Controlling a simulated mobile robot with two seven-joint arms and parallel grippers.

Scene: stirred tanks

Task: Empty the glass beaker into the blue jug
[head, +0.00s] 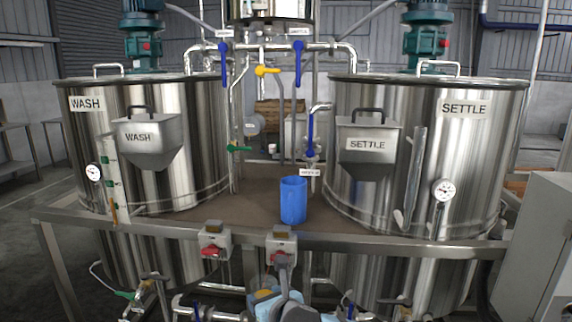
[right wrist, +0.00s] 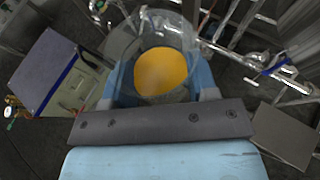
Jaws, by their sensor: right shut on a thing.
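The blue jug (head: 293,201) stands upright on the brown deck between the two steel tanks, just behind the front rail. The glass beaker (right wrist: 140,32) is clear and holds yellow-orange contents. My right gripper (right wrist: 157,88) is shut on the beaker, with a blue finger on each side of it. In the head view the beaker (head: 263,292) and my right gripper (head: 270,303) show at the bottom edge, in front of and lower than the rail and the jug. The jug does not show clearly in the right wrist view. My left gripper is not in view.
The WASH tank (head: 190,105) stands left and the SETTLE tank (head: 470,140) right. The front rail (head: 370,242) carries two switch boxes with red knobs (head: 214,252). A spout with a blue-handled valve (head: 310,135) hangs above and right of the jug.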

